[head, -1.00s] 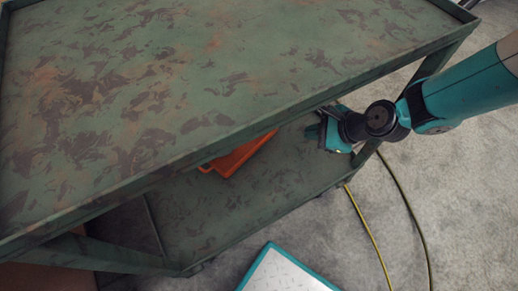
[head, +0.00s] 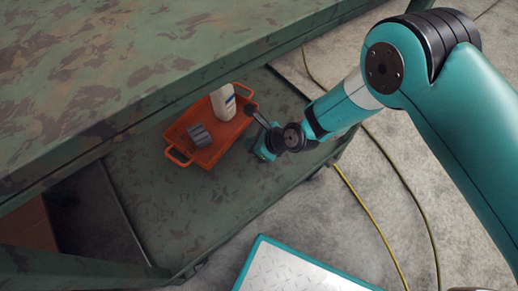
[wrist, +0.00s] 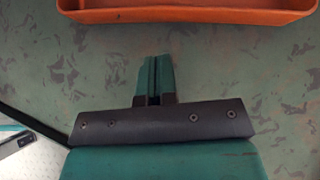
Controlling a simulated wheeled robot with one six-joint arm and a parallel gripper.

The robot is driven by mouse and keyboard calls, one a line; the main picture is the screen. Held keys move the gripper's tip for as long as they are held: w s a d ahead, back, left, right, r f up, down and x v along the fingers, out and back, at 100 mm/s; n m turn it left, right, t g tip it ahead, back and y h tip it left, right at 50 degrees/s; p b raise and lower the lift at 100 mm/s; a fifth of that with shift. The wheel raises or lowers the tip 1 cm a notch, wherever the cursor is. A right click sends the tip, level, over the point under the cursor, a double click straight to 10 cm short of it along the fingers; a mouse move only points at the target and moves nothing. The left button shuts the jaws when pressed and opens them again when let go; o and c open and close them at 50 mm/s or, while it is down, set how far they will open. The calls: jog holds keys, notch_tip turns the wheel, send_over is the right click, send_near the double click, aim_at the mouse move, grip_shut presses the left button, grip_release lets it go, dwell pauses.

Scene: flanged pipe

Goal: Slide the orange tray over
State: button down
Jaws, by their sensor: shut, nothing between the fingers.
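The orange tray (head: 176,133) sits on the lower shelf of a worn green cart, with a loop handle at each end. It holds a white bottle (head: 222,104) and a grey ribbed block (head: 199,135). My gripper (head: 258,153) is low over the shelf, just right of the tray's near long side. In the wrist view my gripper (wrist: 152,62) has its two fingers together, with nothing between them. The tray's wall (wrist: 185,17) crosses the top of that view, with a gap in the picture between it and the fingertips.
The cart's upper shelf (head: 130,75) overhangs the lower shelf (head: 190,205), which is bare in front of the tray. A white plate with a teal rim (head: 290,272) is in front of the cart. Yellow and dark cables (head: 365,205) lie on the floor at right.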

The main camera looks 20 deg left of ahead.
aim_at(231, 144)
jog(key=shift+a+b, duration=0.65)
jog(key=shift+a, duration=1.45)
jog(key=shift+a+f+b, duration=0.1)
jog(key=shift+a+b, duration=0.25)
jog(key=shift+a, duration=1.15)
jog(key=p+v, duration=0.7)
jog(key=v, duration=1)
jog(key=shift+d+r, duration=0.2)
jog(key=shift+r, duration=0.1)
